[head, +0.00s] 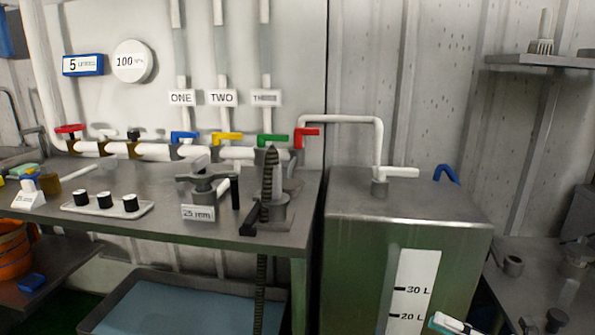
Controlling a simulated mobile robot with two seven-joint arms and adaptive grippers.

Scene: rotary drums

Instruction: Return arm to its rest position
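My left gripper is not in view.
The main bench (130,222) carries pipes with coloured valve handles, a clamp-like fixture (204,182) labelled 25 mm and an upright chain-like part (267,185). A green tank (352,255) with a litre scale stands right of it. A blue-grey tray (185,305) lies below.

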